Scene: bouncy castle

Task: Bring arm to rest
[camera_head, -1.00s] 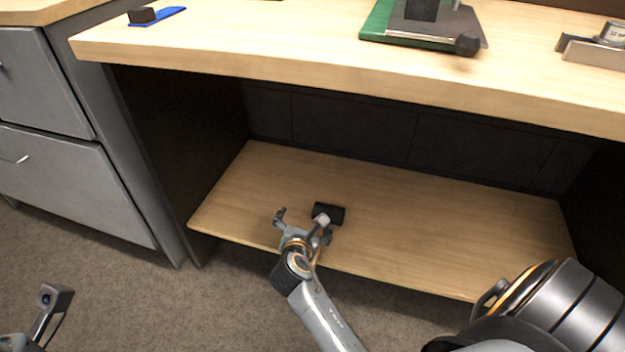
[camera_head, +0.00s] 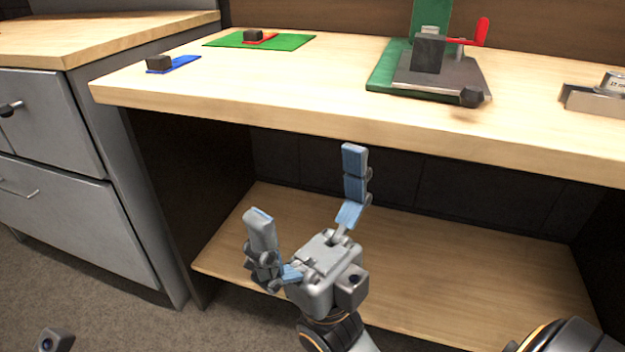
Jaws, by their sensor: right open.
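My right gripper (camera_head: 305,195) is in the middle of the head view, raised in front of the lower shelf. Its two fingers with blue-grey pads point up and are spread wide apart, with nothing between them. The right arm comes in from the bottom edge. Of my left arm only a small dark part shows at the bottom left corner; its fingers are out of the picture.
The wooden workbench top (camera_head: 250,118) runs behind and above the gripper, with the lower shelf (camera_head: 480,280) underneath. A machine with a red handle (camera_head: 482,32), a green mat (camera_head: 285,42) and a blue strip (camera_head: 185,64) lie on top. Grey drawers (camera_head: 60,210) stand left.

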